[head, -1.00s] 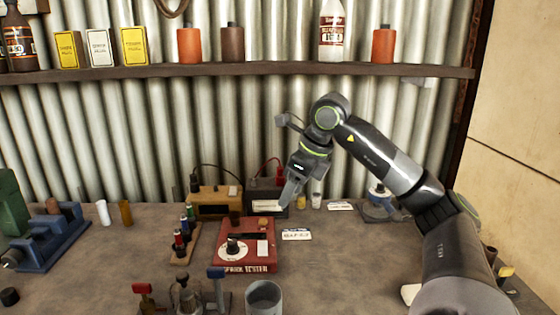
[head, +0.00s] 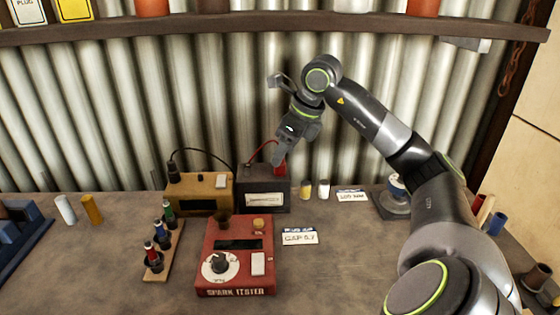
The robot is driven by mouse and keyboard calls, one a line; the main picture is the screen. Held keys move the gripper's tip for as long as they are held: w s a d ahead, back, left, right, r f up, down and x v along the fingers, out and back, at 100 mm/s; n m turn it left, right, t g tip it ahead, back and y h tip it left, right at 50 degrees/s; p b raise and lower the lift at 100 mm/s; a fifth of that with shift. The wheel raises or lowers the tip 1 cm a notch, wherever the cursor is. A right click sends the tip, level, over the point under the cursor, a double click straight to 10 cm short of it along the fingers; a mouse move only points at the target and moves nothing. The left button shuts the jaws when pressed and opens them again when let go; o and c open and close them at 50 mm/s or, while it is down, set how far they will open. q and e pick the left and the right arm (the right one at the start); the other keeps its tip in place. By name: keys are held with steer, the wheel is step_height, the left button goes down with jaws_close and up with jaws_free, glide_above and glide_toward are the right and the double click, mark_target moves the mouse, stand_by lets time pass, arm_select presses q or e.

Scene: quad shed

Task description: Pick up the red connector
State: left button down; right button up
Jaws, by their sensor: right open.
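The red connector (head: 281,169) shows as a small red piece at the right end of a red cable, by the top of the black box (head: 264,199) at the back of the bench. My right gripper (head: 279,157) points down just above it. Its fingers are open and overlap the connector's upper part in the head view, so I cannot tell whether they touch it or surround it. My left gripper is not in view.
A tan box (head: 198,192) with a black cable stands left of the black box. The red spark tester (head: 235,260) and a wooden rack (head: 163,263) of coloured pieces are in front. Small bottles (head: 323,190) stand to the right. A shelf (head: 250,27) runs above.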

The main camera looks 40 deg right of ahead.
steer(key=p+x, duration=0.1)
steer(key=x, duration=0.3)
steer(key=shift+w+a+f, duration=0.1)
steer(key=shift+w, duration=0.2)
steer(key=c, duration=1)
